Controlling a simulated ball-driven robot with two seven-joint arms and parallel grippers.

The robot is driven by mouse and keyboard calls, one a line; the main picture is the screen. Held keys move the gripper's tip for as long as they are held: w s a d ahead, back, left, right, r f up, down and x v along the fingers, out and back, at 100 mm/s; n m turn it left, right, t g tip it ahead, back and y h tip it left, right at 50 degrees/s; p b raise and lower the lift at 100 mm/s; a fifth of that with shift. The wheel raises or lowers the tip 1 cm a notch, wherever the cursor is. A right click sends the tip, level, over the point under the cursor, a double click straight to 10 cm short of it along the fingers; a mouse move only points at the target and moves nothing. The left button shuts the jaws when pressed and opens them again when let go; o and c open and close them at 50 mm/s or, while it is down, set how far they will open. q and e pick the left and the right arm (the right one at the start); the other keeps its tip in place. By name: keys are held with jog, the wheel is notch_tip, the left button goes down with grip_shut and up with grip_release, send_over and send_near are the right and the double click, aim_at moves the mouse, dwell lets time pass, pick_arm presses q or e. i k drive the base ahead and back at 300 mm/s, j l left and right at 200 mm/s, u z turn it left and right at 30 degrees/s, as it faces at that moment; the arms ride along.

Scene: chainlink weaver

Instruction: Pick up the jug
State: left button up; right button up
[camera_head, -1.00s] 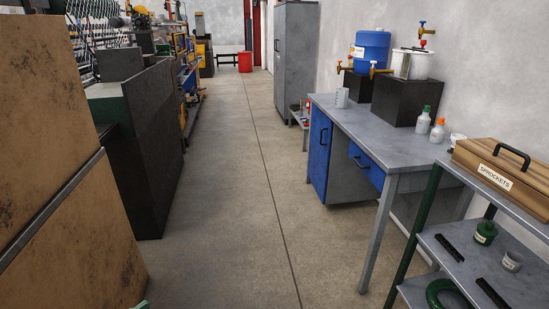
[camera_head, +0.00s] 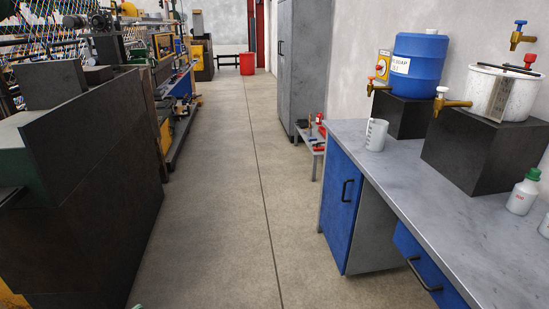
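The jug (camera_head: 376,134) is a small whitish measuring jug with a handle and faint marks on its side. It stands upright on the grey workbench top (camera_head: 390,178), near the far left corner, in front of the black block under the blue barrel. Nothing holds it. Neither of my grippers can be made out in the head view. Only a tiny green tip shows at the bottom edge, left of centre, and I cannot tell which part of me it is.
A blue barrel (camera_head: 420,62) and a white pot (camera_head: 503,92), both with taps, stand on black blocks. A green-capped bottle (camera_head: 523,192) is at right. Dark machinery (camera_head: 85,190) lines the left. A low red-and-grey stand (camera_head: 318,146) is beyond the bench. The aisle floor (camera_head: 215,200) is clear.

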aim_at(376, 129)
jog(key=i+j+z, duration=0.1)
jog(key=i, duration=0.75)
jog(key=i+j+z, duration=0.1)
jog(key=i, duration=0.7)
jog(key=i+l+z, duration=0.2)
jog(key=i+z, duration=0.2)
jog(key=i+l+z, duration=0.15)
jog(key=i+z, duration=0.15)
jog(key=z, duration=0.15)
jog(key=i+z, duration=0.4)
jog(key=l, duration=0.1)
